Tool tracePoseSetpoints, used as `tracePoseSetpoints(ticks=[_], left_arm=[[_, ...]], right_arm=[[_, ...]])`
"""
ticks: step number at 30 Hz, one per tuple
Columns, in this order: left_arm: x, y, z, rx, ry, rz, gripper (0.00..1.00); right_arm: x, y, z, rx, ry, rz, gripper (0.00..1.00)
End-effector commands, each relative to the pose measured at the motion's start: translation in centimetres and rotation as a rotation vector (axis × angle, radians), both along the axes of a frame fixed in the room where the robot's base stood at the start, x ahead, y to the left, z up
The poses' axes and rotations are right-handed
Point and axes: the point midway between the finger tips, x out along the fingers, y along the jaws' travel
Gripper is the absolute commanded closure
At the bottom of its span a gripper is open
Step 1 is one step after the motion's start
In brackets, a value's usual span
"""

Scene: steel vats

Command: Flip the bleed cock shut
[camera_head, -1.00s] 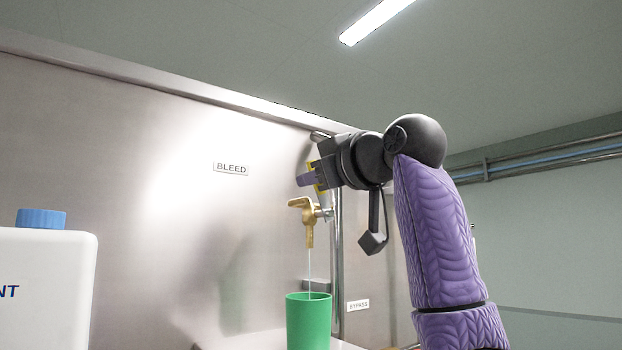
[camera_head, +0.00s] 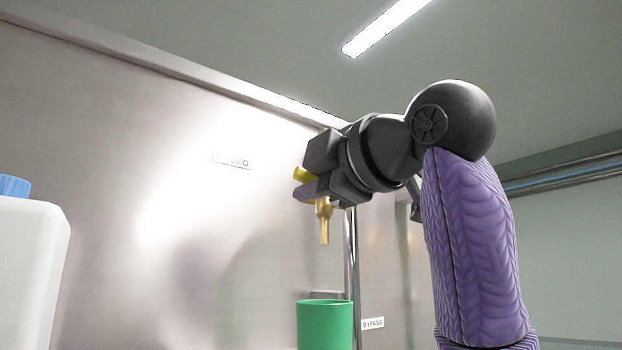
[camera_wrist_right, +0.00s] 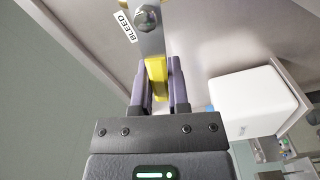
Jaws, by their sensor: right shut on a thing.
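The bleed cock has a brass spout (camera_head: 324,225) that points down from the steel vat wall. In the right wrist view its flat steel lever (camera_wrist_right: 151,42) has a bolt head at one end and a yellow grip (camera_wrist_right: 157,80) at the other. My right gripper (camera_head: 304,182) is shut on the yellow grip, with one purple finger on each side of it in the right wrist view (camera_wrist_right: 157,85). The gripper hides most of the cock body in the head view. No stream shows below the spout. My left gripper is not in view.
A green cup (camera_head: 325,325) stands below the spout. A BLEED label (camera_head: 232,160) is on the vat wall (camera_head: 130,150), and a BYPASS label (camera_head: 373,323) is lower right. A vertical pipe (camera_head: 350,260) runs behind the spout. A white jug (camera_head: 30,270) stands at left.

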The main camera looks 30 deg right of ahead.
Motion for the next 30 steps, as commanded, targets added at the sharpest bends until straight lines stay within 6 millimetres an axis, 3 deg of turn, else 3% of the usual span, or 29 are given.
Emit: tracePoseSetpoints(ticks=[12, 30], left_arm=[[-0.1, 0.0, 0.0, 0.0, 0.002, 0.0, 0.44], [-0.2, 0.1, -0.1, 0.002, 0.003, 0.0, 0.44]], right_arm=[[0.0, 0.2, -1.3, -0.22, -0.015, 0.0, 1.0], [0.1, 0.2, -1.7, -0.273, -0.016, 0.001, 1.0]])
